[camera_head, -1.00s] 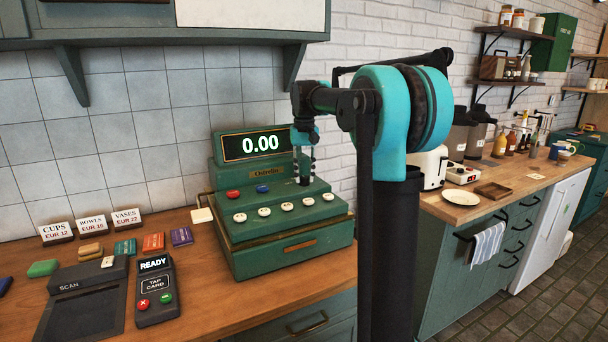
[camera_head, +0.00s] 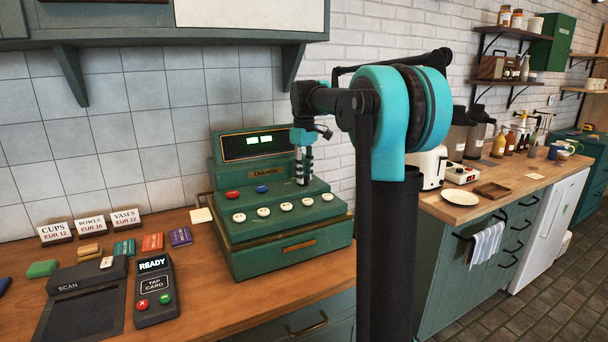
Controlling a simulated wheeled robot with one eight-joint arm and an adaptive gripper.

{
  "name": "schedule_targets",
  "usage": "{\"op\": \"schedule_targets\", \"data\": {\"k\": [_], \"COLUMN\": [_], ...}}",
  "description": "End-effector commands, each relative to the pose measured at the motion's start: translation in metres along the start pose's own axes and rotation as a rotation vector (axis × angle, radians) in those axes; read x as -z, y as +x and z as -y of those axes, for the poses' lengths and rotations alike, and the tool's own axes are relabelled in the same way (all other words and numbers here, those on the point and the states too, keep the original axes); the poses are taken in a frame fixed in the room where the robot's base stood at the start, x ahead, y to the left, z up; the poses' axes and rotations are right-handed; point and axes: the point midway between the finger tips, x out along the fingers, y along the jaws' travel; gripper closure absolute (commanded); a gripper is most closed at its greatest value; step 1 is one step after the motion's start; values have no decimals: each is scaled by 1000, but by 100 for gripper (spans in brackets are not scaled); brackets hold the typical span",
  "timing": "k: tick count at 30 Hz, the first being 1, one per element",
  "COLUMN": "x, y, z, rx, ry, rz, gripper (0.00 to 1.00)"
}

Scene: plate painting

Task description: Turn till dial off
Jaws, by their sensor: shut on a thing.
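The green till (camera_head: 300,248) stands on the wooden counter. Its dark display (camera_head: 236,146) shows two small green blocks. My gripper (camera_head: 303,180) points down at the right of the till's upper step, its fingers close together. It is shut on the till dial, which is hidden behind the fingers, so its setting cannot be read. A red button (camera_head: 233,194) and a blue button (camera_head: 262,189) sit to the left on the same step. Several white buttons (camera_head: 264,212) line the lower step.
A card reader (camera_head: 155,290), a dark scan pad (camera_head: 85,312) and several small coloured blocks (camera_head: 152,242) lie left of the till. Price signs (camera_head: 90,226) stand by the wall. Bare counter shows in front of the till. A second counter (camera_head: 470,208) stands at right.

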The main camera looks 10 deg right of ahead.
Motion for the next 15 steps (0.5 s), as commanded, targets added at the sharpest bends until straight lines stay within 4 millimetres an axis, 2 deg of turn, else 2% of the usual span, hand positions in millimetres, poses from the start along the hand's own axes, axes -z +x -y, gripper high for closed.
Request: {"op": "schedule_targets", "data": {"k": [15], "x": [1], "y": [0], "z": [-1], "rx": [-1], "ry": [-50], "rz": [-2], "gripper": [100]}}
